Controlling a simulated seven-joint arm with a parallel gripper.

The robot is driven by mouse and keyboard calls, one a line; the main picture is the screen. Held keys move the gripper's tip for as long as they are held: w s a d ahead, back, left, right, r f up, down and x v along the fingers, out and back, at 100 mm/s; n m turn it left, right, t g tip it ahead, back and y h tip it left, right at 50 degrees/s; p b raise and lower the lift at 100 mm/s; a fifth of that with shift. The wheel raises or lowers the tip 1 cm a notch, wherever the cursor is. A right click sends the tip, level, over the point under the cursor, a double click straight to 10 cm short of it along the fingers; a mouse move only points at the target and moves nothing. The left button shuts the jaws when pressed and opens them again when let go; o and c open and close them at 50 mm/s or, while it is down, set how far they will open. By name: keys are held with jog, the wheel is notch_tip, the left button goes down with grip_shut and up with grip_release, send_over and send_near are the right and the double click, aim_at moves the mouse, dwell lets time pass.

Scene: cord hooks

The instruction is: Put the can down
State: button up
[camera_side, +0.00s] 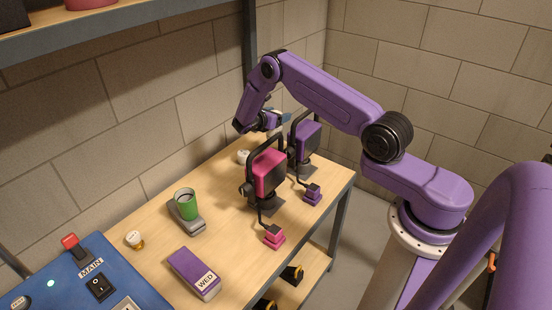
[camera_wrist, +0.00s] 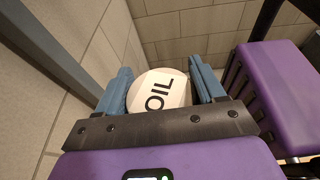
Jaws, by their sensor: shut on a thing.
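The can (camera_wrist: 158,92) has a round white top marked OIL and sits between the two blue fingers of my gripper (camera_wrist: 160,88) in the wrist view. My gripper is shut on it. In the side view my gripper (camera_side: 274,119) is above the far end of the wooden table (camera_side: 225,240), by the back wall and left of the purple unit. The can is not clearly visible there, and whether its base touches anything is hidden.
The purple unit (camera_side: 307,135) stands close to my gripper, also at right in the wrist view (camera_wrist: 282,88). A pink unit (camera_side: 269,172) stands nearer. A small white-topped item (camera_side: 243,157) lies below my gripper. A green cup (camera_side: 185,204) and purple WED box (camera_side: 194,272) are farther left.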

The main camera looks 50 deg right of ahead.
jog(key=shift+s+d+f+g, duration=0.15)
jog(key=shift+d+g, duration=0.15)
jog(key=shift+d, duration=0.2)
jog(key=shift+f, duration=4.8)
jog(key=o, duration=1.2)
jog(key=shift+f, duration=0.15)
jog(key=shift+o, duration=0.2)
jog(key=shift+a+r, duration=0.2)
jog(key=v, duration=1.1)
jog(key=shift+a, duration=0.3)
jog(key=shift+s+r, duration=0.1)
